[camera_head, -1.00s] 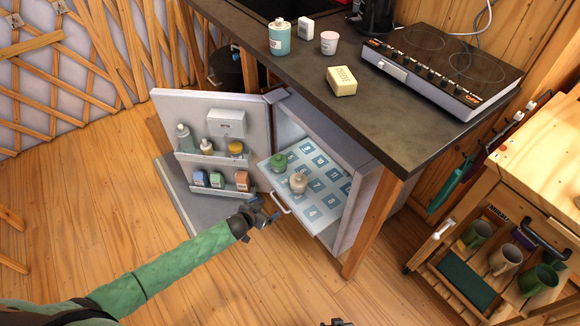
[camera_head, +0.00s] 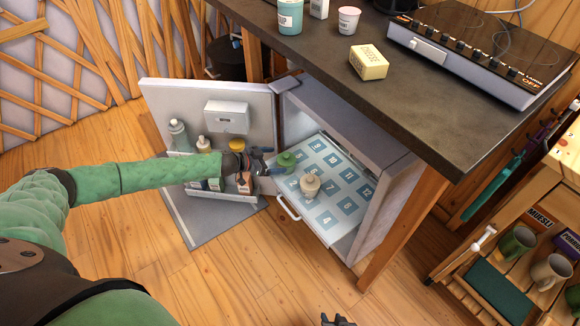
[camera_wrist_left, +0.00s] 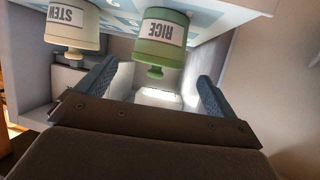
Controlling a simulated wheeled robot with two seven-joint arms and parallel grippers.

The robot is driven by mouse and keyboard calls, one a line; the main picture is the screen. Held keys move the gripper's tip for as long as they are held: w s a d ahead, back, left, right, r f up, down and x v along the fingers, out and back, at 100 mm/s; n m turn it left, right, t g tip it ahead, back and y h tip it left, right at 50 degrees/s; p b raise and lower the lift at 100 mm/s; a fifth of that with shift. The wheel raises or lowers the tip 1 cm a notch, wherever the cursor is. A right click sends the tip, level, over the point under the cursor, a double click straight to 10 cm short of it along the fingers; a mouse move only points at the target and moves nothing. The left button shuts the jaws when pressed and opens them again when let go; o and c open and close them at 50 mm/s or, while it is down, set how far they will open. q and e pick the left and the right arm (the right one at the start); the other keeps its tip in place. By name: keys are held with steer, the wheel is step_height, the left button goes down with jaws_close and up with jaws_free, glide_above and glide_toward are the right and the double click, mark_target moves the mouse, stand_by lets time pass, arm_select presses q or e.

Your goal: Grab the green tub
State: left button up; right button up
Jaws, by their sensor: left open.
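The green tub (camera_head: 286,161) stands on the pulled-out numbered tray (camera_head: 345,209) of the small open fridge. In the left wrist view the green tub (camera_wrist_left: 160,42) shows a white label reading RICE and a small knob, with the picture upside down. A cream tub (camera_head: 310,186) stands close by; its label reads STEW in the left wrist view (camera_wrist_left: 75,28). My left gripper (camera_head: 264,162) is open and empty, just left of the green tub. In the wrist view the tub lies ahead, between the fingers' lines. Only dark tips of my right gripper (camera_head: 337,321) show at the bottom edge.
The open fridge door (camera_head: 165,98), its shelves holding bottles and cartons, stands left of the tray, behind my left forearm. The dark countertop (camera_head: 430,120) overhangs the fridge, with a cheese block (camera_head: 369,62) and a hob (camera_head: 480,50). A mug cart (camera_head: 480,295) stands right.

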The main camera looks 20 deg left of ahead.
mark_target(284, 159)
arm_select(q)
steer(key=shift+b+x, duration=0.3)
steer(key=shift+x, duration=3.5)
steer(key=shift+s+d, duration=0.1)
steer(key=shift+s, duration=0.05)
steer(key=c, duration=1.2)
steer(key=shift+o, duration=0.2)
steer(key=shift+r, duration=0.1)
